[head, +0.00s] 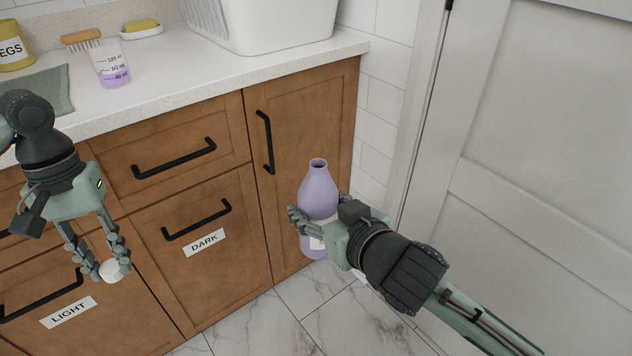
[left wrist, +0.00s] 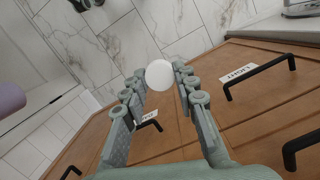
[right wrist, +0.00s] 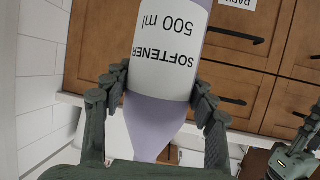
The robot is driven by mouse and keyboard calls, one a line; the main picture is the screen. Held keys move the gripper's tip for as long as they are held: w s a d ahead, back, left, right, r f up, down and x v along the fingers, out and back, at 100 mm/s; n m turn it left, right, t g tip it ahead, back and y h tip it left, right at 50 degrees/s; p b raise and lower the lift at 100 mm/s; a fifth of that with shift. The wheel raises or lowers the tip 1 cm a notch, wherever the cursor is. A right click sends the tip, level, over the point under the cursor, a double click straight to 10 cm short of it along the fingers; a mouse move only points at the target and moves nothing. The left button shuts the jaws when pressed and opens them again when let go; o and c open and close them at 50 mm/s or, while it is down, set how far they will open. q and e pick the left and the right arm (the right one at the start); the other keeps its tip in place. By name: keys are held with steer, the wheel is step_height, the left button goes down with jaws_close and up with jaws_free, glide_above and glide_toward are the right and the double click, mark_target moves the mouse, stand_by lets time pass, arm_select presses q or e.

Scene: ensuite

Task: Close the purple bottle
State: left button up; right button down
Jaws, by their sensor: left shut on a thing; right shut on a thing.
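The purple bottle (head: 319,190) is upright and uncapped, with its dark round mouth showing at the top. My right gripper (head: 318,217) is shut around its body in front of the cabinet. In the right wrist view the bottle (right wrist: 155,115) sits between both fingers, and its white label reads "SOFTENER 500 ml". My left gripper (head: 103,268) is shut on a white round cap (head: 111,270), in front of the drawers and well to the left of the bottle. The cap (left wrist: 159,74) also shows between the fingertips in the left wrist view.
The counter (head: 190,75) holds a measuring cup (head: 110,66) with purple liquid, a brush (head: 82,38), a yellow sponge on a dish (head: 141,28), a white basket (head: 262,22) and a grey cloth (head: 45,90). Drawer handles (head: 174,158) stick out below. A white door (head: 540,130) stands at right.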

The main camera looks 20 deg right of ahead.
steer(key=s+a+r+n+g+y, duration=0.1)
steer(key=a+n+g+y, duration=0.1)
steer(key=a+n+y, duration=0.4)
steer(key=a+y, duration=0.1)
steer(key=a, duration=0.4)
steer(key=shift+s+g, duration=0.3)
steer(key=shift+g, duration=0.1)
arm_select(q)
steer(key=s+d+r+n+h, duration=0.1)
steer(key=s+d+r+n, duration=0.1)
steer(key=d+r+n, duration=0.9)
steer(key=d+r, duration=0.8)
steer(key=d, duration=0.4)
steer(key=shift+r+t, duration=0.3)
steer(key=shift+t, duration=0.1)
steer(key=shift+a+f, duration=0.1)
steer(key=shift+w+f, duration=0.1)
steer(key=shift+f, duration=1.85)
steer(key=shift+f, duration=0.9)
